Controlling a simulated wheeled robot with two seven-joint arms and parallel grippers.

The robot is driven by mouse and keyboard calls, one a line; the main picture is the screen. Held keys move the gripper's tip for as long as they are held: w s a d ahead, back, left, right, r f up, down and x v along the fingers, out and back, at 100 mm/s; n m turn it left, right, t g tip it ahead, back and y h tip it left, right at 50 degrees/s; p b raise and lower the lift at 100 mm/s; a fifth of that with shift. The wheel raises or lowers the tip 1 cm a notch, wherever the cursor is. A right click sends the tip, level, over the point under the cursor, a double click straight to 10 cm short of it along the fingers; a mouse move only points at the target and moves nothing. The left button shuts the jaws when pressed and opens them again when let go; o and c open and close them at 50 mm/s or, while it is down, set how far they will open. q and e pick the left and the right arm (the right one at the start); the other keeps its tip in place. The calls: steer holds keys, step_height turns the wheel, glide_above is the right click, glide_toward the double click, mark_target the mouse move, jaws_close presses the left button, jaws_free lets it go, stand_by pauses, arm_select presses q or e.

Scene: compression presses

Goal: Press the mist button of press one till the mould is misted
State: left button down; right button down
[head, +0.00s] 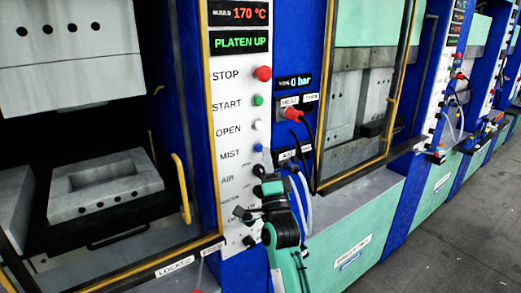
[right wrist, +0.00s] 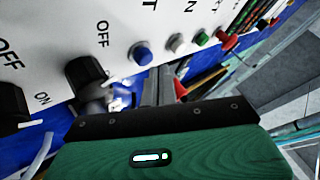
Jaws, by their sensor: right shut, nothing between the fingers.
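The blue mist button (head: 258,148) is beside the MIST label on the nearest press's white panel, below the white OPEN button. It shows in the right wrist view as a blue button (right wrist: 142,54). My right gripper (head: 263,175) is just below it in the head view. In the right wrist view its fingers (right wrist: 158,84) are shut and empty, their tips close to the button; contact cannot be told. The grey mould's lower block (head: 105,185), with a rectangular cavity, is in the press opening at left. I cannot tell whether mist lies on it. My left gripper is out of view.
A red STOP button (head: 263,73) and green START button (head: 258,100) are higher on the panel. A black knob (right wrist: 85,75) is left of my fingers in the wrist view. Hoses (head: 303,200) hang right of the panel. The display (head: 239,42) reads PLATEN UP.

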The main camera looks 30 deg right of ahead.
steer(key=shift+w+y, duration=0.25)
steer(key=shift+y, duration=0.05)
steer(key=shift+w, duration=0.5)
stand_by(0.6)
steer(key=shift+s, duration=0.95)
steer(key=s+p, duration=0.1)
steer(key=s, duration=0.4)
steer(key=shift+d, duration=0.2)
stand_by(0.8)
